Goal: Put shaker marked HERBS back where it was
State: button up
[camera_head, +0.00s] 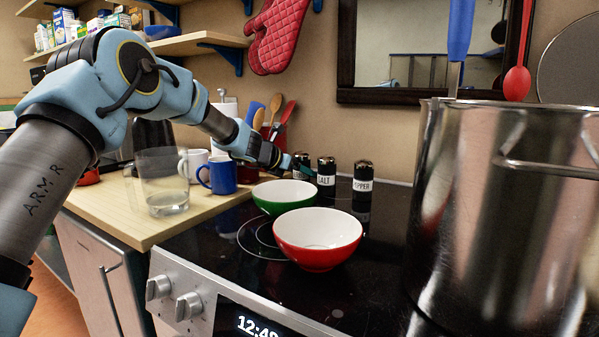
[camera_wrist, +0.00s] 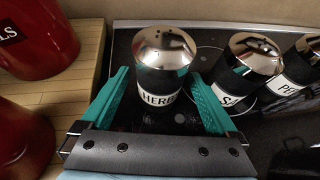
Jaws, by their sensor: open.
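The shaker marked HERBS (camera_wrist: 160,75) stands upright on the black cooktop, with a dark body, white label and shiny cap. In the wrist view my gripper (camera_wrist: 158,95) is open, with one green finger on each side of it. In the head view the HERBS shaker (camera_head: 301,162) is partly hidden behind my gripper (camera_head: 292,165). The shaker marked SALT (camera_wrist: 245,75) stands just to its right, beside my right finger; it also shows in the head view (camera_head: 326,172). The PEPPER shaker (camera_head: 362,184) stands further right, also upright.
A green bowl (camera_head: 270,204) and a red bowl (camera_head: 318,258) sit on the cooktop in front of the shakers. A large steel pot (camera_head: 490,200) fills the right. A blue mug (camera_head: 224,176) and a clear glass container (camera_head: 160,185) stand on the wooden counter. Red canisters (camera_wrist: 45,35) are at the left.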

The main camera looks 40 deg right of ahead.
jog(key=w+b+v, duration=0.1)
jog(key=b+v, duration=0.1)
jog(key=v, duration=1)
jog(key=shift+s+b, duration=0.4)
jog(key=shift+s, duration=0.1)
